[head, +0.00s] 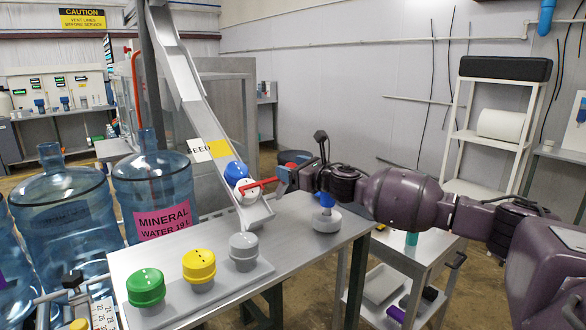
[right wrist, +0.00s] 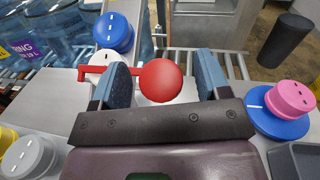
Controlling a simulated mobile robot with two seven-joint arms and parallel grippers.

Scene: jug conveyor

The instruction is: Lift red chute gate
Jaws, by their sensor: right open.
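The red chute gate (head: 258,184) is a thin red bar across the lower end of the sloping metal chute (head: 196,105), with a white cap (head: 246,191) and a blue cap (head: 235,172) stacked up behind it. In the right wrist view its round red knob (right wrist: 160,81) sits between the fingers and its bar (right wrist: 92,72) runs left past the left finger. My right gripper (head: 287,179) is open around the knob, with visible gaps on both sides. My left gripper is not in view.
Green (head: 146,286), yellow (head: 199,267) and grey (head: 244,249) caps stand on a strip along the table (head: 150,250). Large blue water bottles (head: 155,190) stand at left. A cart (head: 405,265) is at right.

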